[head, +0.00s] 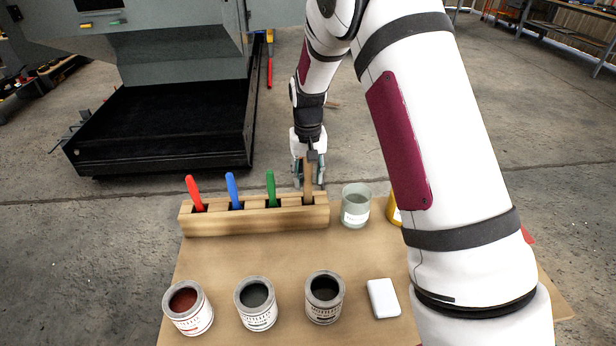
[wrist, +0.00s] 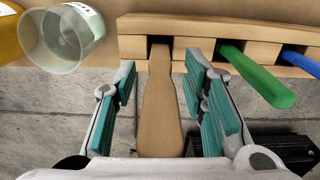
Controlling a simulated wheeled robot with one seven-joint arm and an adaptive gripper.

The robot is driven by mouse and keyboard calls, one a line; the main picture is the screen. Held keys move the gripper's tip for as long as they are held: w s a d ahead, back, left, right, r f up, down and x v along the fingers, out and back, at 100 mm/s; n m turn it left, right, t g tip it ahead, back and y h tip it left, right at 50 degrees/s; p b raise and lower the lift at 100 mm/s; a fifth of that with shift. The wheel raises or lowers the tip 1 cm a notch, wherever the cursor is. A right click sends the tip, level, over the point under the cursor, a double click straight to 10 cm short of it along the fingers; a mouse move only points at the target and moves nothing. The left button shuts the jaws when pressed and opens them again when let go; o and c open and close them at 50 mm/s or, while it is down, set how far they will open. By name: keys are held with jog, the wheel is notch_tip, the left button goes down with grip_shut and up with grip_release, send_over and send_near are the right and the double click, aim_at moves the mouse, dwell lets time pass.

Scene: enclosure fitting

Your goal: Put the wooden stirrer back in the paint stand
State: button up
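The wooden stirrer (head: 308,183) stands upright in the rightmost slot of the wooden paint stand (head: 255,220). In the wrist view the stirrer (wrist: 160,105) runs from the dark slot of the stand (wrist: 150,24) toward the camera. My gripper (head: 309,176) is around the stirrer's upper part. In the wrist view its teal finger pads (wrist: 160,82) lie on either side of the stirrer, with a visible gap on both sides, so it is open. The stirrer's lower end is hidden in the slot.
Red (head: 194,192), blue (head: 234,189) and green (head: 271,188) handles stand in the other slots. A glass jar (head: 356,206) and a yellow container (head: 394,210) are right of the stand. Three paint cans (head: 257,306) and a white block (head: 383,298) sit at the table's front.

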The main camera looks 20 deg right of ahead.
notch_tip(320, 180, up, 10)
jog(key=shift+r, duration=0.25)
jog(key=shift+s+r, duration=0.1)
jog(key=shift+r, duration=0.65)
jog(key=s+r+t, duration=0.2)
jog(key=s+r, duration=1.1)
jog(key=s, duration=0.3)
jog(key=s+f+n+t, duration=0.1)
jog(key=s+n, duration=0.1)
jog(key=s, duration=1.7)
jog(key=shift+s+d+f+t, duration=0.15)
jog(key=shift+s+f+t, duration=0.15)
jog(key=shift+f+t, duration=0.1)
jog(key=shift+r, duration=0.1)
